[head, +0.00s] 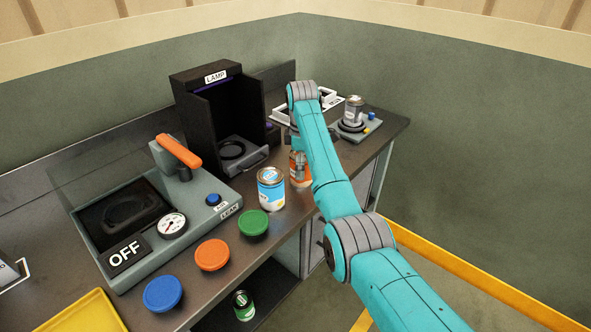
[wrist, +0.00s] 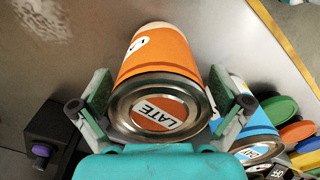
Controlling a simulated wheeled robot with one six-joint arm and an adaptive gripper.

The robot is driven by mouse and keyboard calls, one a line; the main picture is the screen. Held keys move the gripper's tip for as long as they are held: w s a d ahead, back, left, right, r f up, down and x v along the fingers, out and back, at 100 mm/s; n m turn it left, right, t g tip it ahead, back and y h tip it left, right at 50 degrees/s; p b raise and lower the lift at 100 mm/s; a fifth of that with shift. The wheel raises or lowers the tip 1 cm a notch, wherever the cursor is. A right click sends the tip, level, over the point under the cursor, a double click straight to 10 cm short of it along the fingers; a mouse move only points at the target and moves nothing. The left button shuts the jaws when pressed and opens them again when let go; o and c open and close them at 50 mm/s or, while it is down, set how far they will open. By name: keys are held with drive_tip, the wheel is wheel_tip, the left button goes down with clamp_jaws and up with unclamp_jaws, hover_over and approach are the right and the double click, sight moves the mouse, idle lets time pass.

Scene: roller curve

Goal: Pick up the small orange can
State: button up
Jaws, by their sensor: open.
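The small orange can (head: 297,180) stands upright on the bench, partly hidden behind my arm in the head view. In the wrist view the orange can (wrist: 158,62) shows its orange side, a white band and a metal lid with a "LATE" label. My gripper (wrist: 162,104) is open, with one finger on each side of the can. A gap shows at the left finger; at the right finger I cannot tell whether it touches. In the head view my gripper is mostly hidden by the arm.
A blue-and-white can (head: 271,190) stands close beside the orange can; it also shows in the wrist view (wrist: 250,135). Green (head: 253,223), orange (head: 212,255) and blue (head: 163,294) lids lie nearer. The black lamp box (head: 190,115) stands behind. Another can (head: 353,109) stands on a far device.

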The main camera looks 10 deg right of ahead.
drive_tip(key=shift+d+f, duration=0.1)
drive_tip(key=shift+f, duration=0.3)
drive_tip(key=c, duration=1.1)
